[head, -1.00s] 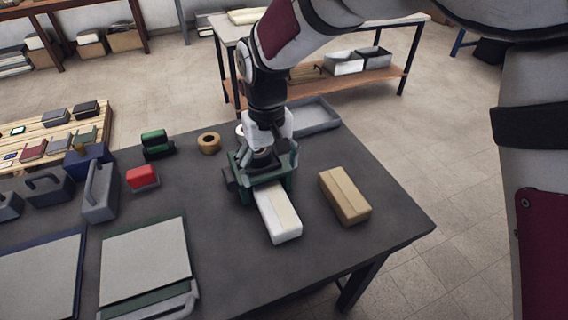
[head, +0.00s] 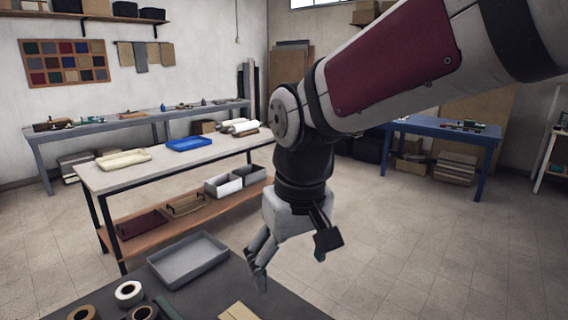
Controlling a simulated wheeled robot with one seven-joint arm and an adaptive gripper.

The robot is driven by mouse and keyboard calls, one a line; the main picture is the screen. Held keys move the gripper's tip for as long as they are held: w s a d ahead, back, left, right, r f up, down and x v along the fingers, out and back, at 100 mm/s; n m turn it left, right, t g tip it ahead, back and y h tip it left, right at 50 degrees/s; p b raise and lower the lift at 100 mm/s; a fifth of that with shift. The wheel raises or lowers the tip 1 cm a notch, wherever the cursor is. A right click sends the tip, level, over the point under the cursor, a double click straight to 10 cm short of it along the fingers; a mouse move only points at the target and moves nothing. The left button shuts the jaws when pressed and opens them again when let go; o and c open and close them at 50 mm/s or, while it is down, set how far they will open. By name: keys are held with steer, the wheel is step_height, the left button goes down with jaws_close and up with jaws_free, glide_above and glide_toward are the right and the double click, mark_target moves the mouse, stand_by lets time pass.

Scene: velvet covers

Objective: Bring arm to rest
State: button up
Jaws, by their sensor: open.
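My gripper (head: 291,266) hangs above the dark tabletop (head: 292,303) in the head view, at the end of my bent arm. Its fingers are spread apart and nothing shows between them. It is clear of the table by some height, right of the grey tray. My upper arm crosses the view from the top right.
A grey tray (head: 188,258) stands on the dark table. Tape rolls (head: 129,292) and a cardboard piece (head: 238,312) show at the bottom edge. A long white-topped bench (head: 165,165) stands behind. A blue table (head: 440,129) is at the back right. Open floor lies to the right.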

steer(key=s+d+r+m+t+p, duration=0.2)
steer(key=s+d+m, duration=0.3)
steer(key=s+d, duration=1.1)
steer(key=shift+s+d+r+h, duration=0.15)
steer(key=shift+d+r+h, duration=0.3)
steer(key=shift+d, duration=0.8)
